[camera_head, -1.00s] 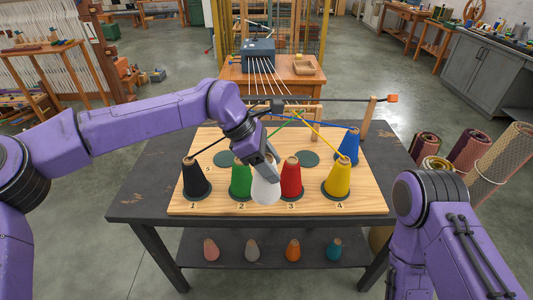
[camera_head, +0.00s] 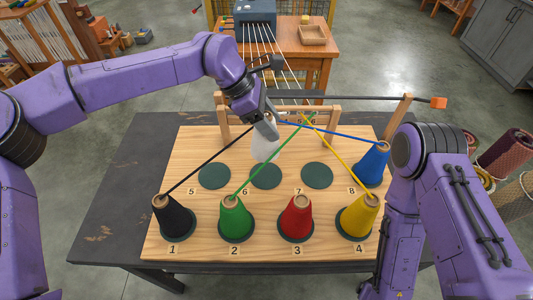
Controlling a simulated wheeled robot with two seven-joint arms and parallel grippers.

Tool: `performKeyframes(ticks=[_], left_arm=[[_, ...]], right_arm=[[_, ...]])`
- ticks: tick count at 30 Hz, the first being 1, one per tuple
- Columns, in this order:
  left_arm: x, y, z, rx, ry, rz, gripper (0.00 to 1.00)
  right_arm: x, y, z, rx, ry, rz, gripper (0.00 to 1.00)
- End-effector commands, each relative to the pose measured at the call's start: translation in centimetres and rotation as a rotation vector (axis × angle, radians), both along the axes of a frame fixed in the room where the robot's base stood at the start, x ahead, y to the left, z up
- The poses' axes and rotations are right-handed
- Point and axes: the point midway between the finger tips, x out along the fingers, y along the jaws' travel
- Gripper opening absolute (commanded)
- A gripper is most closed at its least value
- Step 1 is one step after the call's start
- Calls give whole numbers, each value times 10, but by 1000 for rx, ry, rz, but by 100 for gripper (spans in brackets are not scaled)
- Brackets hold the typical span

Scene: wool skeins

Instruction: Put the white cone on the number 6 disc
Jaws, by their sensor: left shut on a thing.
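The white cone (camera_head: 264,150) is held by my left gripper (camera_head: 267,127), which is shut on its upper part and hides its top. The cone looks upright. Its lower end shows at the far edge of the number 6 disc (camera_head: 266,177), a dark green round disc in the back row. The disc is mostly uncovered; I cannot tell the exact gap between cone and disc. The number 6 label (camera_head: 246,191) lies in front of it, to the left. My right arm is at the right, with its gripper out of view.
Bare discs number 5 (camera_head: 214,176) and number 7 (camera_head: 317,176) flank it. Black (camera_head: 175,220), green (camera_head: 235,219), red (camera_head: 296,219) and yellow (camera_head: 358,219) cones stand in front; a blue cone (camera_head: 372,166) stands at right. Strands run from several cones to the wooden frame (camera_head: 222,124) behind.

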Motion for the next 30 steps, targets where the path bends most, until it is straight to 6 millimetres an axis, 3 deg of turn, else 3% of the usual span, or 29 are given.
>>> performKeyframes(ticks=[13,25,26,27,28,30], left_arm=[[3,0,-84,2,8,0,0],[2,0,-97,0,7,-1,0],[2,1,-97,1,7,-1,61],[2,1,-96,1,7,-1,74],[2,1,-96,1,7,-1,81],[2,1,-96,1,7,-1,81]], right_arm=[[0,0,21,0,1,0,81],[0,0,18,0,1,0,81],[0,0,18,0,1,0,81],[0,0,19,0,1,0,81],[0,0,19,0,1,0,81],[0,0,19,0,1,0,81]])
